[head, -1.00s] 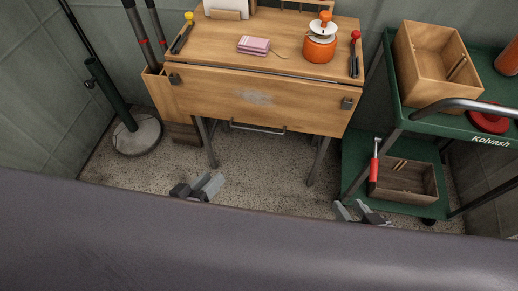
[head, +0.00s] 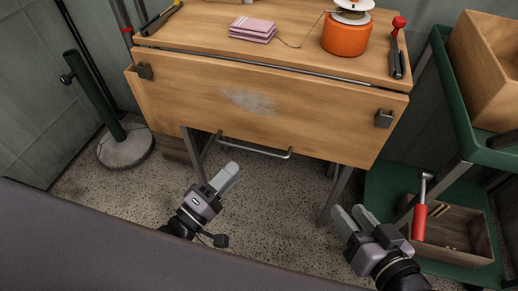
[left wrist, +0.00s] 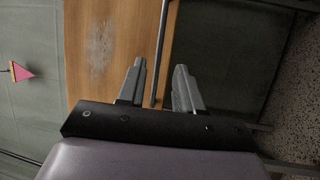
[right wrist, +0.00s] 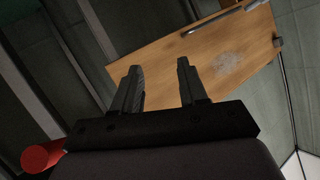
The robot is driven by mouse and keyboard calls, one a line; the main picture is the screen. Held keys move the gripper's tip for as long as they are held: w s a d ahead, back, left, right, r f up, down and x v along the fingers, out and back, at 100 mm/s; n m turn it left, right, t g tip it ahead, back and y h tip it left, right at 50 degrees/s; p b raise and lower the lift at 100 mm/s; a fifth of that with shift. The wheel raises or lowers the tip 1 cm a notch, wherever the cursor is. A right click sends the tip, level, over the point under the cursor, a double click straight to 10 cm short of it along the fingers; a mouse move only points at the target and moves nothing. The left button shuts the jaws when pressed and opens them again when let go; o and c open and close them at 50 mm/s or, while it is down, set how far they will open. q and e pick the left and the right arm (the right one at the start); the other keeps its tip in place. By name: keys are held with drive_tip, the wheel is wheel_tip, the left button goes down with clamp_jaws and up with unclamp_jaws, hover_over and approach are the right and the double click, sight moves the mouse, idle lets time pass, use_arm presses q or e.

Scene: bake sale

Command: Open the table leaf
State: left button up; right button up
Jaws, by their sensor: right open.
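The wooden table leaf (head: 300,110) hangs down at the front of the table, with a pale scuffed patch at its middle and a dark clip near each upper corner. A metal bar handle (head: 255,150) runs below its lower edge. The leaf also shows in the left wrist view (left wrist: 125,35) and the right wrist view (right wrist: 175,62). My left gripper (head: 228,175) is below and in front of the handle, apart from it. In the left wrist view its fingers are open, with the bar beyond them. My right gripper (head: 352,215) is open and empty, low at the right.
The tabletop holds a pink stack (head: 253,30), an orange pot (head: 347,35) and a red-ended tool (head: 397,45). A green cart (head: 480,150) with wooden boxes stands at the right. A round stand base (head: 125,147) is on the floor at left.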

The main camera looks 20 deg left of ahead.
use_arm(q)
drive_tip(key=b+x, duration=0.1)
drive_tip(key=x, duration=0.6)
drive_tip(key=shift+b, duration=0.35)
clamp_jaws()
idle(1.1)
